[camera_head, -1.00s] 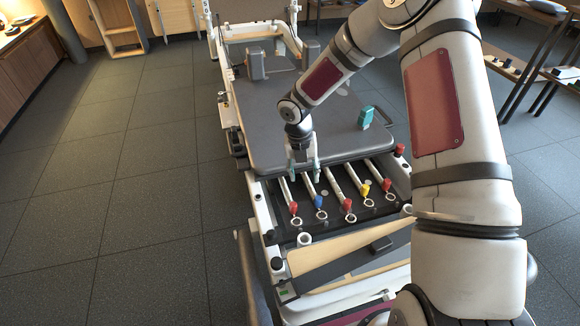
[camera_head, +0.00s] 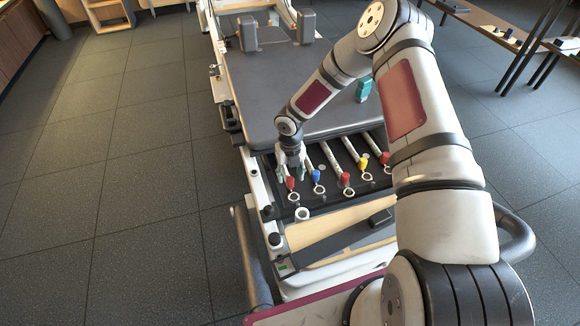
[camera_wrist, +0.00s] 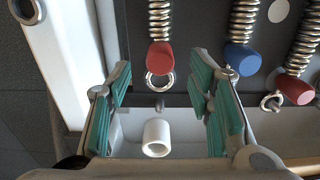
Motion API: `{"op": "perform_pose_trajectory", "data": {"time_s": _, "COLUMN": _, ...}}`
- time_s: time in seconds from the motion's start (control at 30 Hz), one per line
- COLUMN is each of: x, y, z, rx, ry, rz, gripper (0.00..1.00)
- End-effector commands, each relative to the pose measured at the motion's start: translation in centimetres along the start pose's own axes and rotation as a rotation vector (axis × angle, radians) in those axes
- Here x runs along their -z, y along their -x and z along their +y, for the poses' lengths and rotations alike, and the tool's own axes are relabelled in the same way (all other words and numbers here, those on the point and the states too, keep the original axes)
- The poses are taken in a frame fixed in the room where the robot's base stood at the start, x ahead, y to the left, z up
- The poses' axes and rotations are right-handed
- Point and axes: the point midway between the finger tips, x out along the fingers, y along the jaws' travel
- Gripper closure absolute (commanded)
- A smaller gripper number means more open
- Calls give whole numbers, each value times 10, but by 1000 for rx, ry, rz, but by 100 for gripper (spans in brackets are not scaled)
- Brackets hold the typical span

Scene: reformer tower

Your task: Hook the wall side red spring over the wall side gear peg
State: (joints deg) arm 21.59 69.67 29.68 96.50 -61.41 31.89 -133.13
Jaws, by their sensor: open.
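The red spring at the left end of the row has a red cap (camera_head: 290,183) and a metal end ring (camera_head: 293,196). In the wrist view its coil, red cap (camera_wrist: 160,55) and ring (camera_wrist: 160,80) lie ahead of my gripper, centred between the fingers. My gripper (camera_head: 291,172) is open and empty, with teal finger pads (camera_wrist: 168,100) on either side. I cannot tell which peg is the gear peg.
A blue-capped spring (camera_head: 316,176), another red one (camera_head: 346,178) and a yellow one (camera_head: 364,162) lie to the right. The grey carriage (camera_head: 290,85) is behind, with a teal object (camera_head: 363,90) on it. A white frame rail (camera_wrist: 65,55) runs close on the left.

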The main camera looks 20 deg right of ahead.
Motion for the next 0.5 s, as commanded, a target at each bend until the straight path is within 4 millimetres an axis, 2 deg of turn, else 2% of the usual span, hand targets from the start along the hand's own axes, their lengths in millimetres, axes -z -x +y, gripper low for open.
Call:
{"op": "perform_pose_trajectory", "data": {"time_s": 0.03, "x": 1, "y": -11, "z": 0, "rx": 0, "ry": 0, "rz": 2, "gripper": 53}}
{"op": "perform_pose_trajectory", "data": {"time_s": 0.2, "x": 0, "y": -30, "z": 0, "rx": 0, "ry": 1, "rz": 1, "gripper": 53}}
{"op": "perform_pose_trajectory", "data": {"time_s": 0.5, "x": 0, "y": -40, "z": 0, "rx": 0, "ry": 0, "rz": 0, "gripper": 53}}
